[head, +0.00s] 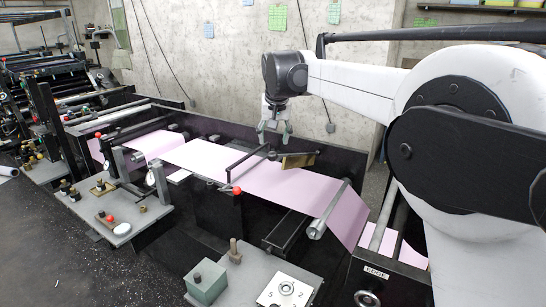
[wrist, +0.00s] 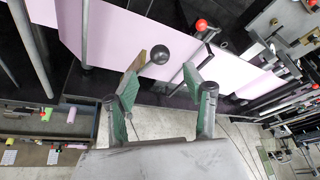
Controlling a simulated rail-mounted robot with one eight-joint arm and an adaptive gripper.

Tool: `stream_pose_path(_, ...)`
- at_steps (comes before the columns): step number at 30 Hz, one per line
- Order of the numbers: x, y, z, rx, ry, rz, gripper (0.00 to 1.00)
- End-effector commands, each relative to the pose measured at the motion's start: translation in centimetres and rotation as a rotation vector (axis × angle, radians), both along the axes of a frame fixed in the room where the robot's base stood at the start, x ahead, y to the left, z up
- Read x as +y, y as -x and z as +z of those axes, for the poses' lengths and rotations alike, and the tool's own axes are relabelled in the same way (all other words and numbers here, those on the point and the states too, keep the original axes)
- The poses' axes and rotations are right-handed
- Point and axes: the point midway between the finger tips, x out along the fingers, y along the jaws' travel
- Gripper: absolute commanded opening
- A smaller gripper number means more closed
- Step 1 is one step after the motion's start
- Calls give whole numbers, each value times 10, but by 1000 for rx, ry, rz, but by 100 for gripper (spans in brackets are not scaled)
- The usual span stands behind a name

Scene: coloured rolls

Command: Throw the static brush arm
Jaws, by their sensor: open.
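The static brush arm (head: 248,159) is a thin black bar over the pink web, with a brass-coloured brush block (head: 298,161) at its right. In the wrist view a dark ball knob (wrist: 159,51) shows beside the tan block (wrist: 132,58). My gripper (head: 273,136) is above the web's far edge, close to the knob and the brush block. In the wrist view my gripper (wrist: 162,76) has its green-padded fingers spread, with nothing held. The knob appears between and beyond the fingertips; I cannot tell whether it touches them.
The pink web (head: 240,172) runs over metal rollers (head: 328,210) across the machine. A red knob (head: 237,190) stands at its near edge. A grey bench (head: 245,275) with a green box (head: 206,281) is in front. A dark side panel (head: 335,157) stands behind the web.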

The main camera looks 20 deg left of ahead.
Motion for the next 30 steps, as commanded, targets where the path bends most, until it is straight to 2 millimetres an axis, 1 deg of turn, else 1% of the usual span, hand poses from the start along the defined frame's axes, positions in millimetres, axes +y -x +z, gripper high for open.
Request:
stream_pose_path(1, 2, -4, -10, 0, 0, 0, 46)
stream_pose_path(9, 9, -21, -55, 0, 0, -1, 46)
stream_pose_path(15, 13, -30, -78, 0, 0, 0, 46)
stream_pose_path(21, 14, -33, -87, 0, 0, 0, 46)
stream_pose_path(29, 14, -33, -88, 0, 0, 0, 46)
stream_pose_path(30, 14, -33, -88, 0, 0, 0, 41)
